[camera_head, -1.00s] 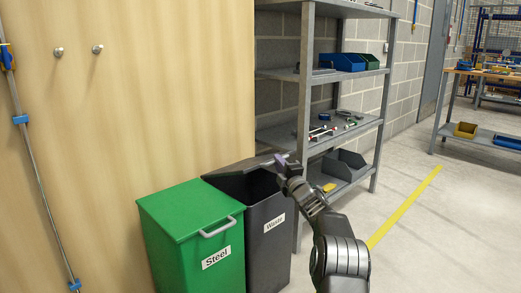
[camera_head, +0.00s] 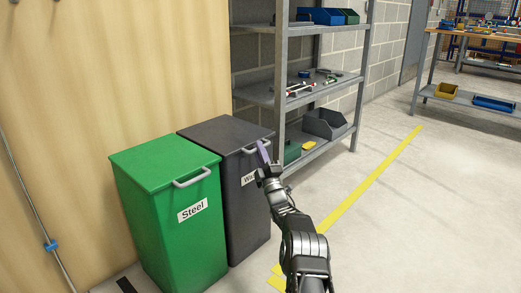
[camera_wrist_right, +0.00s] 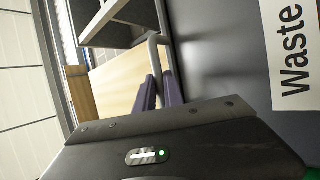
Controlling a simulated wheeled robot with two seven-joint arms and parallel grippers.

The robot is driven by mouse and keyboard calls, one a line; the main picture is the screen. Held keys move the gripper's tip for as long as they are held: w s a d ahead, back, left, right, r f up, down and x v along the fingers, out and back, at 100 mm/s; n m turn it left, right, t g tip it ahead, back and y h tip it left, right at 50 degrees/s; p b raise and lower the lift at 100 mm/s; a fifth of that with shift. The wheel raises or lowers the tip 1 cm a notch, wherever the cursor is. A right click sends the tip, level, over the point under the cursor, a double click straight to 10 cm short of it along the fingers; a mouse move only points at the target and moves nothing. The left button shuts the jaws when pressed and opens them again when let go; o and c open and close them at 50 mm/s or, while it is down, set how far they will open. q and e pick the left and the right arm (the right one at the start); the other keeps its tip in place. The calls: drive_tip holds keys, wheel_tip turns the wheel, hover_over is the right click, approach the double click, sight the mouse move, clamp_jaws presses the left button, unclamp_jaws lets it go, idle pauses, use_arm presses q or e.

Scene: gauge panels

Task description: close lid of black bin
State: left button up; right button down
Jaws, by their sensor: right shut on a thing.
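The black bin (camera_head: 247,215) with the Waste label stands right of a green bin. Its dark lid (camera_head: 215,131) lies flat over the top and looks closed. A grey handle (camera_head: 250,151) is on the lid's front edge. My right gripper (camera_head: 263,150) is at this handle, its purple fingers shut on it. In the right wrist view the fingers (camera_wrist_right: 159,92) meet around the grey handle bar (camera_wrist_right: 155,55), beside the Waste label (camera_wrist_right: 293,50). The gripper partly covers the label in the head view. My left gripper is not in view.
The green Steel bin (camera_head: 165,200) stands close on the left, its lid shut. A grey shelf rack (camera_head: 282,95) with tools and bins is behind on the right. A wooden panel (camera_head: 110,70) is behind the bins. Floor right of the yellow line (camera_head: 365,185) is clear.

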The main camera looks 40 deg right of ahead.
drive_tip(key=shift+w+a+f+y, duration=0.1)
drive_tip(key=shift+a+f+y, duration=0.05)
drive_tip(key=shift+f, duration=0.35)
drive_tip(key=shift+w+a+f+y, duration=0.1)
drive_tip(key=shift+a+f+y, duration=0.05)
drive_tip(key=shift+f, duration=0.35)
drive_tip(key=c, duration=1.5)
unclamp_jaws()
drive_tip(key=shift+f, duration=0.1)
drive_tip(key=shift+o, duration=0.2)
drive_tip(key=p+v, duration=0.3)
drive_tip(key=v, duration=0.4)
drive_tip(key=shift+s+r, duration=0.25)
drive_tip(key=shift+s, duration=0.15)
